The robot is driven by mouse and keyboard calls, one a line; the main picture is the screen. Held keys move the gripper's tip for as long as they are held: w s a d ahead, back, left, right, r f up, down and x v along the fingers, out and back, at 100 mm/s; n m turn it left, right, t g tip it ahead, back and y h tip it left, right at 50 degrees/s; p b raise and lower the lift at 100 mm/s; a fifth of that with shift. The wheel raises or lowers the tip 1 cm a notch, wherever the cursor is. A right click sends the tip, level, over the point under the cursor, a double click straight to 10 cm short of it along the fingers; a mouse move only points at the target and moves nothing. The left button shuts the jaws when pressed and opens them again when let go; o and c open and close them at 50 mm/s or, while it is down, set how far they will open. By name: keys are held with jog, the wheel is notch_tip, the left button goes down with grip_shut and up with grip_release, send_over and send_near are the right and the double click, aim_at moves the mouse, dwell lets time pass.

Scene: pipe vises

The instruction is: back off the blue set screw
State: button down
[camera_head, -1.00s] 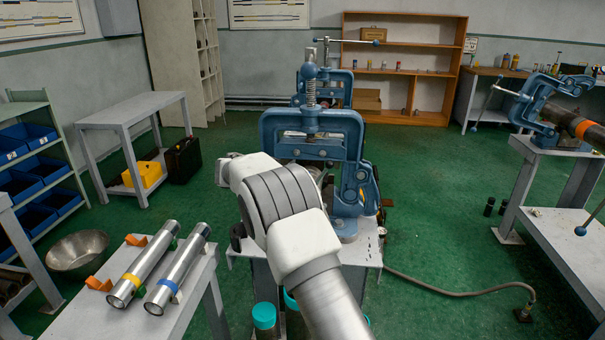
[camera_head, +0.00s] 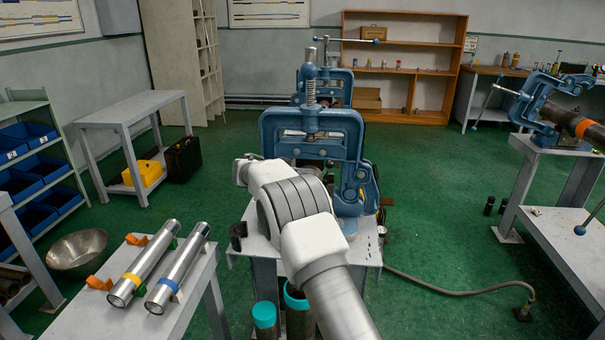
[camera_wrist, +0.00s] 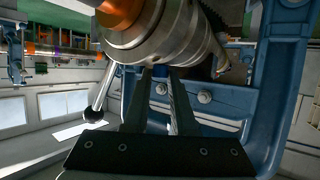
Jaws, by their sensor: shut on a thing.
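In the wrist view, my gripper (camera_wrist: 160,77) has its two dark fingers nearly together, shut on the small blue set screw (camera_wrist: 160,70). The screw sits at the lower edge of a shiny metal collar (camera_wrist: 150,42), and the fingertips hide most of it. An orange band (camera_wrist: 120,12) shows beside the collar. The blue vise frame (camera_wrist: 270,90) stands right of and behind the fingers. In the head view, the blue pipe vise (camera_head: 312,118) stands upright on its stand, and my white arm hides my gripper and the screw.
Two metal pipes (camera_head: 143,268) lie on the left table. Teal-capped tubes (camera_head: 264,314) stand below the vise. Another vise (camera_head: 548,105) is at the right. A hose (camera_head: 450,292) crosses the floor.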

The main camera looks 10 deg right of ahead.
jog(key=shift+f+n+t+b, duration=0.25)
jog(key=shift+n+t+b, duration=0.05)
jog(key=shift+b, duration=1.15)
jog(key=shift+s+d+y+b, duration=0.1)
jog(key=shift+y+b, duration=0.3)
jog(key=shift+b, duration=0.25)
jog(key=n+t+y+b, duration=0.1)
jog(key=b, duration=0.2)
jog(key=n+t+y+b, duration=0.1)
jog(key=b, duration=0.3)
jog(key=shift+s+d+f+n, duration=0.1)
jog(key=shift+s+d+n, duration=0.1)
jog(key=shift+n, duration=0.2)
jog(key=n+t+y+b, duration=0.1)
jog(key=n+y+b, duration=0.1)
jog(key=b, duration=0.2)
jog(key=shift+d, duration=0.15)
jog(key=shift+s+d+r+n+t+y+b, duration=0.1)
jog(key=shift+r+n+t+y+b, duration=0.2)
jog(key=shift+n+y, duration=0.35)
jog(key=shift+d+r+n+t+y+b, duration=0.1)
jog(key=shift+n+y+b, duration=0.35)
jog(key=shift+y, duration=0.3)
jog(key=c, duration=0.7)
grip_release()
jog(key=shift+c, duration=0.2)
